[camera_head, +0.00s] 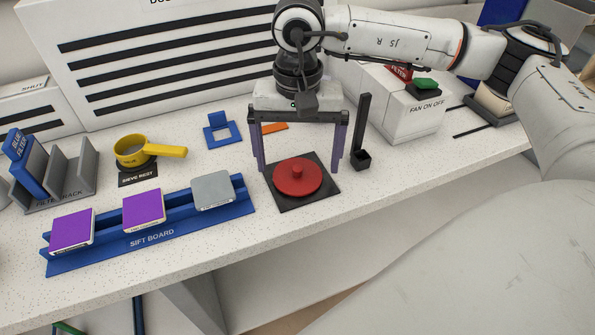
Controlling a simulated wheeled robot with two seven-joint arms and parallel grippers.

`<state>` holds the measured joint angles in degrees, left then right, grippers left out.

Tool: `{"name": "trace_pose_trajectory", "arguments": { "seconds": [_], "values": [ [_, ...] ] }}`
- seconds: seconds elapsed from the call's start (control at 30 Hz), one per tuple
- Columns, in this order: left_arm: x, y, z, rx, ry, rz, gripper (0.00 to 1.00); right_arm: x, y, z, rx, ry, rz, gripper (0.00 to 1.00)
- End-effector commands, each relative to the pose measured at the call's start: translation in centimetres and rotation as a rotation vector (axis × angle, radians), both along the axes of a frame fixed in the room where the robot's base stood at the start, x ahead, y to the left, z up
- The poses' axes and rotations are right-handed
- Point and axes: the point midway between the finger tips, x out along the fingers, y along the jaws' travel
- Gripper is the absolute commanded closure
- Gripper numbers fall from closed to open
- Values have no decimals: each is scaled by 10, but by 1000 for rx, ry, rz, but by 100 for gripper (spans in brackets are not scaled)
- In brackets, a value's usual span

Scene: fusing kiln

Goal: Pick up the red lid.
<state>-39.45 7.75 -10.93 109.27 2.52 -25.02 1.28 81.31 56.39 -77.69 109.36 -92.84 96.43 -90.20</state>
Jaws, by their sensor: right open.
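The red lid (298,177) is a round disc with a small raised knob in its middle. It lies flat on a dark square pad (317,197) on the white speckled bench. My right gripper (301,166) comes down over it from behind. My left gripper is out of view.
A blue sift board (153,240) with two purple blocks and a grey one lies to the left. A yellow sieve (133,152) sits behind it. A dark upright post (362,135) stands just right of the gripper. The bench's front edge (330,243) is near the pad.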

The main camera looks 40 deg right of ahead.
Motion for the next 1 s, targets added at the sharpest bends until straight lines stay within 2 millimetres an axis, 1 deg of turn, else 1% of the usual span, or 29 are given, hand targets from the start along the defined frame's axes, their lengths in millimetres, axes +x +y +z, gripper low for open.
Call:
{"name": "trace_pose_trajectory", "arguments": {
  "seconds": [0.1,0.17,0.4,0.47,0.5,0.67,0.77,0.8,1.0],
  "values": [
    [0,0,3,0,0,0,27,0,0,-14,0,1,-1,5],
    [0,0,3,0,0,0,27,0,0,-18,1,1,-1,5],
    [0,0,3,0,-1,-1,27,1,0,-20,0,-1,-2,5],
    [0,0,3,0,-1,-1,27,0,0,-20,1,-1,-2,13],
    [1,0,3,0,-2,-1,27,1,0,-20,1,-1,-2,20],
    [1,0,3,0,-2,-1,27,0,0,-20,1,-1,-2,47],
    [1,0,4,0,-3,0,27,0,0,-20,1,-1,-2,48],
    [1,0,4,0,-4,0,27,0,0,-20,2,-1,-2,51],
    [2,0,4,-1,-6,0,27,1,0,-18,1,-2,-2,51]
  ]
}}
